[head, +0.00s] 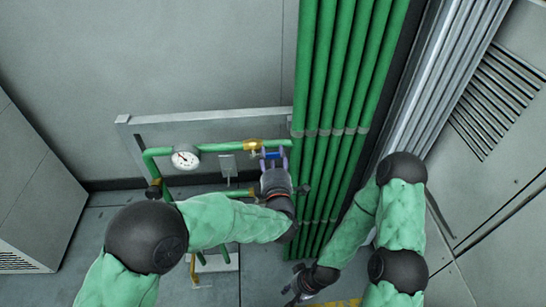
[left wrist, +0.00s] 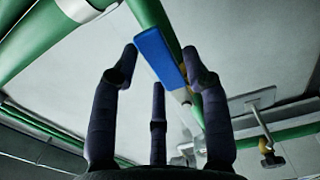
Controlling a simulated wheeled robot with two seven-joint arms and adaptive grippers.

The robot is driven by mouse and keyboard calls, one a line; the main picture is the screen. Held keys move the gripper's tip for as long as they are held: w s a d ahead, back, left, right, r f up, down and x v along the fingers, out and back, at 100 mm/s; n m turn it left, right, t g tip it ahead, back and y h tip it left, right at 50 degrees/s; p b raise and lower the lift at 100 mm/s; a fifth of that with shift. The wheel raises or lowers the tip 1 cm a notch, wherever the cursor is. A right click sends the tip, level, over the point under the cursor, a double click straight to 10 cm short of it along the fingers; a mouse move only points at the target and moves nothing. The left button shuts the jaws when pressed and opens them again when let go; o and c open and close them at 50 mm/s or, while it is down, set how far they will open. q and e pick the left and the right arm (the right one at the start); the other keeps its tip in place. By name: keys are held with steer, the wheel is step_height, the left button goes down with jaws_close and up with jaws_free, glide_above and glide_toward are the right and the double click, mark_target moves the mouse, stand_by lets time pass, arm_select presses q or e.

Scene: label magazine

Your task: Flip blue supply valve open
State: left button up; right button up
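The blue supply valve has a flat blue lever (head: 273,154), beside a brass fitting (head: 252,145) on the upper green pipe. In the left wrist view the blue lever (left wrist: 160,56) lies slanted just beyond my left gripper's fingertips. My left gripper (head: 273,165) is at the lever; its dark fingers (left wrist: 160,68) are spread apart with nothing held between them. The right-hand finger overlaps the lever's edge in the picture; I cannot tell if it touches. My right gripper (head: 292,288) is low in the head view, away from the valve, its fingers too small to judge.
A round white gauge (head: 185,157) sits on the pipe left of the valve. A grey bracket (head: 228,164) hangs below the pipe. Several vertical green pipes (head: 330,110) stand close on the right. Grey wall is clear above the pipework.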

stand_by(0.3)
arm_select(q)
steer(key=s, duration=1.2)
steer(key=w+a+f+m+g+h+p, duration=0.1)
steer(key=a+f+m+g, duration=0.35)
steer(key=f, duration=0.65)
steer(key=w+a+f+m+g+h+p, duration=0.1)
steer(key=a+f+m+g, duration=0.35)
steer(key=f, duration=0.65)
steer(key=s+a+f+m+g, duration=0.2)
steer(key=s+f+g, duration=0.1)
steer(key=s, duration=0.3)
steer(key=s+a+f+m+g+h, duration=0.1)
steer(key=s+a+f+m+g, duration=0.1)
steer(key=s+f, duration=0.3)
steer(key=s+a+f+m+g+h+p, duration=0.1)
steer(key=s+a+f+m+g, duration=0.1)
steer(key=s, duration=0.5)
step_height(320, 180, down, 3)
steer(key=shift+s+a+r+m+g, duration=0.15)
steer(key=shift+m+g, duration=0.25)
steer(key=shift+g, duration=0.4)
